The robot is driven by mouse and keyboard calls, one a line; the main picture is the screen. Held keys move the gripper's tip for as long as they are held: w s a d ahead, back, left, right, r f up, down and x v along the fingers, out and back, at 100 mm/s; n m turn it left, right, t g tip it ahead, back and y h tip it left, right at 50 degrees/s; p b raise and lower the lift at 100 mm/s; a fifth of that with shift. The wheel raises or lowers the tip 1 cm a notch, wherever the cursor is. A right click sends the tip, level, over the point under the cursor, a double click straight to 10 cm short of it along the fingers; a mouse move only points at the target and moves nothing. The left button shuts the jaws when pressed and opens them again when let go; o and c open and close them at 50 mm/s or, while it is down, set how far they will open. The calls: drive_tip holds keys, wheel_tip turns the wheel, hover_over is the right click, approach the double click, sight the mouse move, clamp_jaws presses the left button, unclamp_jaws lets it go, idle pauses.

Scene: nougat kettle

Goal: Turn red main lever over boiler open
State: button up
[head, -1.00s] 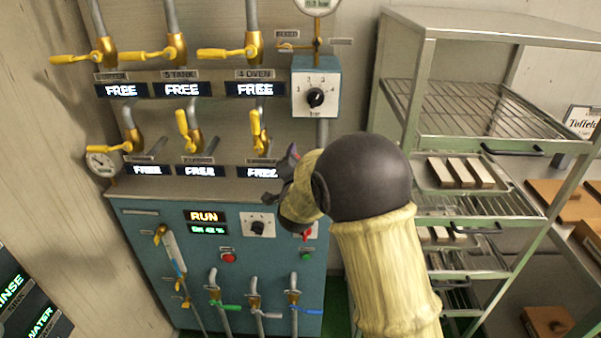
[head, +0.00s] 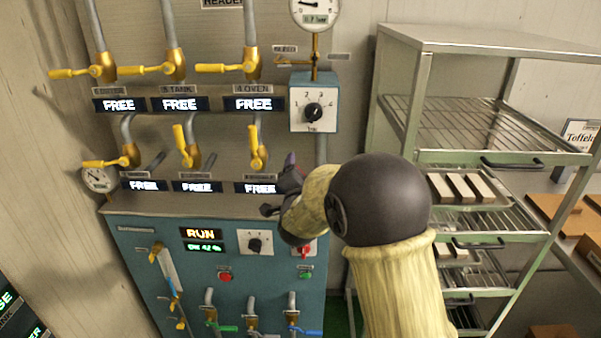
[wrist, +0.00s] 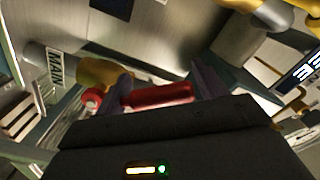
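The red main lever (wrist: 160,95) shows in the wrist view, with a red end piece at left and a gold valve body (wrist: 105,72) behind it. A MAIN label (wrist: 55,68) is to its left. My gripper (wrist: 165,85) is open, with its dark fingers spread and the red handle lying across the space between them. I cannot tell whether either finger touches it. In the head view my gripper (head: 280,188) is in front of the boiler panel's right side, and I cannot make out the main lever there.
Yellow-handled valves (head: 220,68) line the wall above the boiler cabinet (head: 140,235). A selector box (head: 314,103) is above my gripper. A red-handled switch (head: 304,251) is below it. A metal rack (head: 425,100) with trays stands close on the right.

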drive_tip(key=shift+a, duration=0.1)
drive_tip(key=shift+s, duration=0.7)
drive_tip(key=s+b, duration=0.3)
drive_tip(key=s, duration=1.3)
drive_tip(key=shift+d, duration=0.3)
